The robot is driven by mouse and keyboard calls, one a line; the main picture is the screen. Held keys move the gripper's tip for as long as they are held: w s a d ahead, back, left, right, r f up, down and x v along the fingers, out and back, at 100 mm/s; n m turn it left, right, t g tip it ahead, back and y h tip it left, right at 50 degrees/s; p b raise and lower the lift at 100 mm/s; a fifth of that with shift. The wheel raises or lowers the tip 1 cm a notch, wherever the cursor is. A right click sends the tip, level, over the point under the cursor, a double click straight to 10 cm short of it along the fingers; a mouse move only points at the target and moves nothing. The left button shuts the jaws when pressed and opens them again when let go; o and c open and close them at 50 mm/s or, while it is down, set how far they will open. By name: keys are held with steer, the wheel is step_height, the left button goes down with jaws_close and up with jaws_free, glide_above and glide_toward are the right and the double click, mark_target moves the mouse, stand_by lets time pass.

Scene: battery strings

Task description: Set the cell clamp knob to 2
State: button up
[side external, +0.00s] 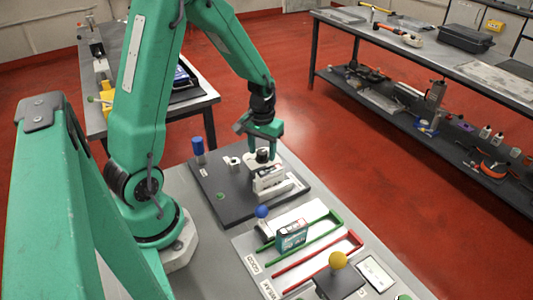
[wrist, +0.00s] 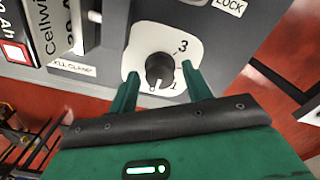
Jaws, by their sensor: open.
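The cell clamp knob (wrist: 159,68) is dark and round, on a white dial plate (wrist: 142,42) in the wrist view. A "3" shows at the dial's upper right and a "1" at its lower right; I see no "2". A pale mark on the knob's lower edge points down, near the "1". My gripper (wrist: 160,71) is open, with one green finger on each side of the knob; I cannot tell whether they touch it. In the side view my gripper (side external: 263,142) is right above the knob (side external: 263,155) on the dark fixture plate (side external: 225,203).
A "CELL CLAMP" label (wrist: 72,67) sits left of the dial. A white cell (side external: 270,179) stands close by the knob. A blue-topped post (side external: 197,146) rises at the plate's far left. A green-and-white cell (side external: 291,236), green and red rails and a yellow ball (side external: 338,260) are in front.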

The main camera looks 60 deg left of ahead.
steer(key=shift+c, duration=0.2)
steer(key=c, duration=0.8)
steer(key=n, duration=0.5)
steer(key=shift+n, duration=0.4)
